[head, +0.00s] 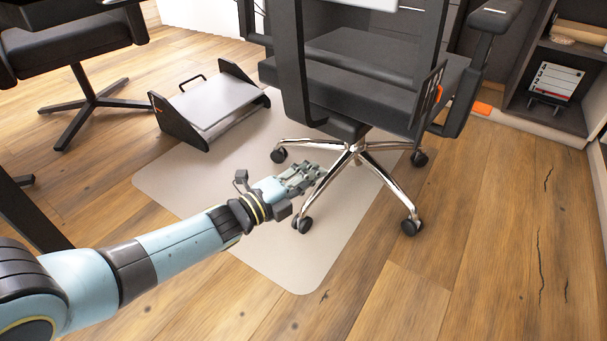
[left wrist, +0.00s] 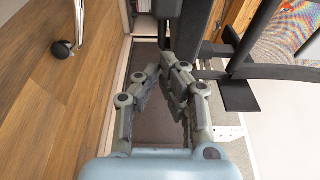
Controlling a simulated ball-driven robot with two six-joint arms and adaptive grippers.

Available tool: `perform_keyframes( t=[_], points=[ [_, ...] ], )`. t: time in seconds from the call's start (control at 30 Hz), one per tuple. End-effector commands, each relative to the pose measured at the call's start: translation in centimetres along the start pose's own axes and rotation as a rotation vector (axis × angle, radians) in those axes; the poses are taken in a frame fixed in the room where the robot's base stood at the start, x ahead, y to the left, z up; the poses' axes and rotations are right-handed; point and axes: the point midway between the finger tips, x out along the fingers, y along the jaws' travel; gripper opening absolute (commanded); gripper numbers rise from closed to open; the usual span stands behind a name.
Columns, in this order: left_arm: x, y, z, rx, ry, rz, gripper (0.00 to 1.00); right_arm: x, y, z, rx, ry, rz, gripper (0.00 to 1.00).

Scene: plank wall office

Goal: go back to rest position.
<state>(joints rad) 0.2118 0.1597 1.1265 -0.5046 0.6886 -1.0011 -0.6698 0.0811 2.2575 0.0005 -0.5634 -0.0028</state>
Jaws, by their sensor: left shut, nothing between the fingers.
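My left gripper (head: 303,179) is at the end of my left arm, which reaches in from the lower left of the head view. In that view it appears over the pale floor mat, in front of the office chair's base. In the left wrist view the left gripper (left wrist: 168,62) has its fingertips together, with nothing between them. My right gripper is not in either view.
An office chair (head: 352,85) on a chrome wheeled base stands beside the left gripper. A grey footrest (head: 212,103) sits at the back of the pale mat (head: 300,270). Another dark chair (head: 75,45) is at upper left. Shelves (head: 545,112) stand at right; wooden floor is clear at lower right.

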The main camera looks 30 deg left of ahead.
Motion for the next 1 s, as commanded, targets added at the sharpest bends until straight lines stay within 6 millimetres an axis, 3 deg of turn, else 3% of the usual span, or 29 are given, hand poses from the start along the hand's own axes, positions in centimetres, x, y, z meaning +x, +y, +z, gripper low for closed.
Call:
perform_keyframes(
  t=[0.13,0.4,0.53,0.63,0.7,0.87,1.0],
  points=[
    [-1.7,-0.1,0.0,0.001,0.0,-0.001,0.0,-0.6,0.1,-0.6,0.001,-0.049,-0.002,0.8],
    [-2.5,0.1,-0.1,0.0,0.0,0.002,0.0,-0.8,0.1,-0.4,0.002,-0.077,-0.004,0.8],
    [-4.3,1.6,-0.8,-0.014,0.0,0.036,0.0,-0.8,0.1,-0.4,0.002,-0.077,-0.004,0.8],
    [-7.7,3.7,-2.4,-0.039,0.001,0.087,0.0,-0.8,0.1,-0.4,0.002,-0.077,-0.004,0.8],
    [-11.0,4.1,-4.2,-0.07,-0.006,0.112,0.0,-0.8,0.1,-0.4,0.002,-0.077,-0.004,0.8],
    [-17.3,3.2,-6.2,-0.288,-0.158,0.237,0.0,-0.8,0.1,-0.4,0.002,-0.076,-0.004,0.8],
    [-21.5,1.3,-6.8,-0.595,-0.357,0.355,0.0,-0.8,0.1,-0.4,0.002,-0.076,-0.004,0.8]
  ],
)
